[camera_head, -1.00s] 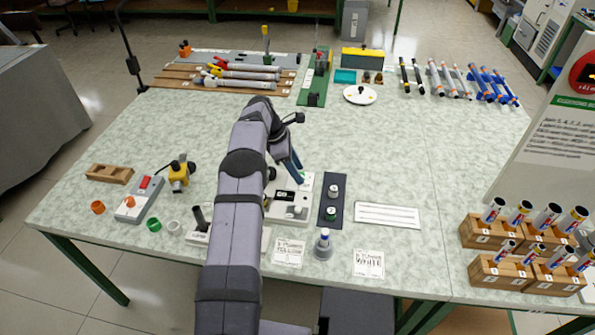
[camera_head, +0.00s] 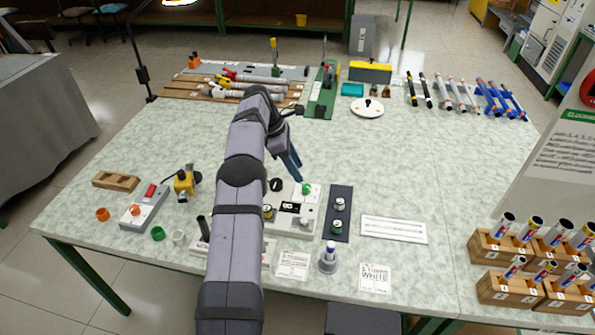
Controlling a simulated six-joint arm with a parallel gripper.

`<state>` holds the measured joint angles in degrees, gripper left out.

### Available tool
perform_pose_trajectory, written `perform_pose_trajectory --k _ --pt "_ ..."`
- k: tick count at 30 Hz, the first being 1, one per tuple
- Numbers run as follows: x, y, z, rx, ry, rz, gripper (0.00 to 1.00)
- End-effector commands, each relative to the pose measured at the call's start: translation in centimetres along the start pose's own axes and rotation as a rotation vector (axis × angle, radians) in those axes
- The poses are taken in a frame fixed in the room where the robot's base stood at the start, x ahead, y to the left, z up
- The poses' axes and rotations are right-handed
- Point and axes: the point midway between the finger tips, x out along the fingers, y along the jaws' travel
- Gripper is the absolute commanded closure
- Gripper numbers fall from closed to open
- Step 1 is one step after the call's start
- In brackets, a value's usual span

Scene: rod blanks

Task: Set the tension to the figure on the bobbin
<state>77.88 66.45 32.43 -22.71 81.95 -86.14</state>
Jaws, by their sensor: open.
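A pale tension unit (camera_head: 306,220) with a small dark display (camera_head: 291,207) and a green knob (camera_head: 306,188) stands at the table's front middle. The display's figure is too small to read surely. My gripper (camera_head: 292,172) is open and empty, just behind and left of the knob, apart from it as far as I can tell. A dark mat (camera_head: 346,192) right of the unit bears two small bobbins, one pale (camera_head: 339,204) and one with green (camera_head: 337,227). A grey stand (camera_head: 327,266) with a blue-marked top is in front. Figures on the bobbins are not legible.
Printed cards (camera_head: 293,265) (camera_head: 375,279) lie along the front edge. A lined sheet (camera_head: 394,230) lies right of the mat. A switch box (camera_head: 143,207) and coloured rings are at left, wooden tube blocks (camera_head: 505,290) at right. The table's centre right is clear.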

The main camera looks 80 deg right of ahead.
Motion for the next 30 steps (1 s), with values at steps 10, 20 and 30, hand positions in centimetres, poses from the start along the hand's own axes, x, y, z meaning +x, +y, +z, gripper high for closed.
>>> perform_pose_trajectory --k 10,20,30 --pt "-6.4 -0.9 9.1 0.133 -0.003 0.054 0.59" --pt "-4.9 -7.0 9.6 0.294 0.117 -0.007 0.59" --pt "1.7 -8.4 2.3 1.073 0.312 -0.014 0.59"
